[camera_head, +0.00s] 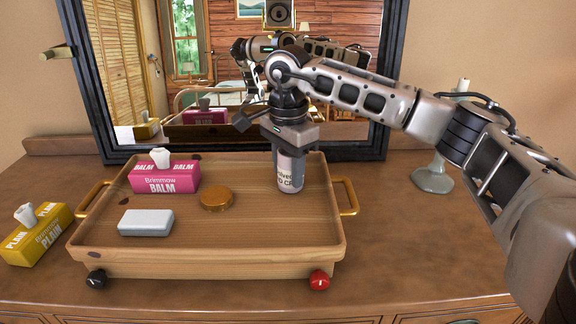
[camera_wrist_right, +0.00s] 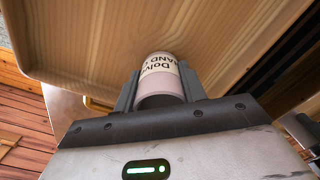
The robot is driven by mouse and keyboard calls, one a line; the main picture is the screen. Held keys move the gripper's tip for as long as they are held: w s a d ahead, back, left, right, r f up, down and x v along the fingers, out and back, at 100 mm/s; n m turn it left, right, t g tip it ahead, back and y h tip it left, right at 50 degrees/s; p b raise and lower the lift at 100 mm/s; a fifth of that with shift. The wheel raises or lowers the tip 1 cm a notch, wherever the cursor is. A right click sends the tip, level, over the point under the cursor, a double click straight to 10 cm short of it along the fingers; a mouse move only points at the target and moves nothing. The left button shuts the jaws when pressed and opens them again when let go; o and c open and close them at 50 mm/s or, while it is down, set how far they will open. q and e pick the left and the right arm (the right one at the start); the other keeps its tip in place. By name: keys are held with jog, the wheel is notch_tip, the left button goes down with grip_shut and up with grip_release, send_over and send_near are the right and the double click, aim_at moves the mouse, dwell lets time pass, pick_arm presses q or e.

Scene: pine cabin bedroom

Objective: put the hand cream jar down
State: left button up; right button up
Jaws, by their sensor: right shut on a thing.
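The hand cream jar (camera_head: 290,175) is a pale cylinder with a printed label, upright at the right rear of the wooden tray (camera_head: 240,250). My right gripper (camera_head: 289,148) points down and is shut on its upper part. In the right wrist view, the jar (camera_wrist_right: 161,72) sits between the two fingers (camera_wrist_right: 160,90), with the tray's wood behind it. I cannot tell whether its base touches the tray floor. My left gripper is not in view.
The tray also holds a pink balm tissue box (camera_head: 165,181), a round gold-brown tin (camera_head: 216,199) and a whitish block (camera_head: 146,223). A yellow tissue box (camera_head: 37,236) stands left of it. A framed mirror (camera_head: 230,152) stands behind. The tray's front right is clear.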

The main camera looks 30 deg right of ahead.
jog(key=o, duration=1.1)
jog(key=shift+f, duration=0.1)
jog(key=shift+o, duration=0.2)
notch_tip(320, 180, up, 12)
jog(key=shift+r, duration=0.2)
